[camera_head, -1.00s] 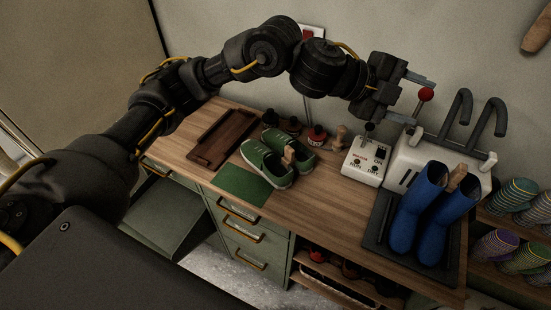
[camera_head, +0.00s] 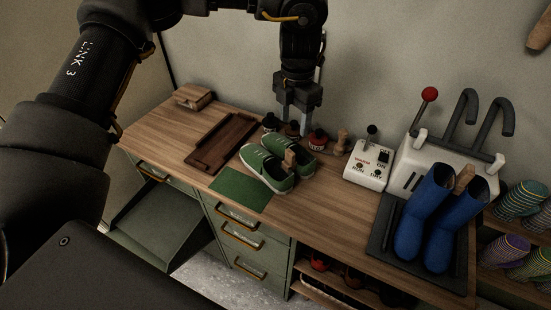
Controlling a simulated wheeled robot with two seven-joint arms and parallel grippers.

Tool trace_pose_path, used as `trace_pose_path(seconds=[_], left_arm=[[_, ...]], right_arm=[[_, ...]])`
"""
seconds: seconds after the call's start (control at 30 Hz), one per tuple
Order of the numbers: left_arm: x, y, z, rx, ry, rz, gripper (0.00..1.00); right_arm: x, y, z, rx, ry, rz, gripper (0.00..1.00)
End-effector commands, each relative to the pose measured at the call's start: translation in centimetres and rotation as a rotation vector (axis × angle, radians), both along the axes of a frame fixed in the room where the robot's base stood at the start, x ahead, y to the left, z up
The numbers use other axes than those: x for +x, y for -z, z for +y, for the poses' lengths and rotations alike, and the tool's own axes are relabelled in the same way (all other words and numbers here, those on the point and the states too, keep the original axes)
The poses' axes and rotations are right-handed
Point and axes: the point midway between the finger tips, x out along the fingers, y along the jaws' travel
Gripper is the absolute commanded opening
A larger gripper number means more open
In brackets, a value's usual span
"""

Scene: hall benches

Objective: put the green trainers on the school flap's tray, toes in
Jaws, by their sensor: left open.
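The pair of green trainers (camera_head: 270,166) stands on the wooden bench, side by side, on and beside a green mat (camera_head: 241,190). A wooden peg or block shows between them. My left gripper (camera_head: 293,128) points down just behind the trainers, near the wall side. It is open, with nothing visible between its fingers; its tips partly overlap small dark bottles. A grey-green flap with a tray-like surface (camera_head: 160,232) hangs open below the bench's left end. I cannot tell whether it is the school flap. My right gripper is not in view.
A brown wooden tray (camera_head: 203,160) lies left of the trainers. Bare bench lies in front of the switch box.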

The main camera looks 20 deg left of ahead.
Motion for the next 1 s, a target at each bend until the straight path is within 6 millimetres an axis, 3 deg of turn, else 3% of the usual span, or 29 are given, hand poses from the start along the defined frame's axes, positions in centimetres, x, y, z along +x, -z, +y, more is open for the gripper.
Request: trace_pose_path(seconds=[0.17, 0.43, 0.77, 1.0], left_arm=[[0.0, 1.1, 0.0, 0.0, 0.003, 0.0, 0.55], [0.0, 4.9, 0.0, 0.0, 0.002, 0.0, 0.55], [0.0, 6.4, 0.2, 0.0, 0.001, 0.0, 0.55], [0.2, 9.9, 0.6, -0.001, 0.0, 0.0, 0.55]], right_arm=[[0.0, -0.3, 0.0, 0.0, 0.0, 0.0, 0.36], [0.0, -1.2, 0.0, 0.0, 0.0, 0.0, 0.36], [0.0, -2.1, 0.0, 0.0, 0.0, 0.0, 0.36], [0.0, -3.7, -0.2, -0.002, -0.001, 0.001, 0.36]])
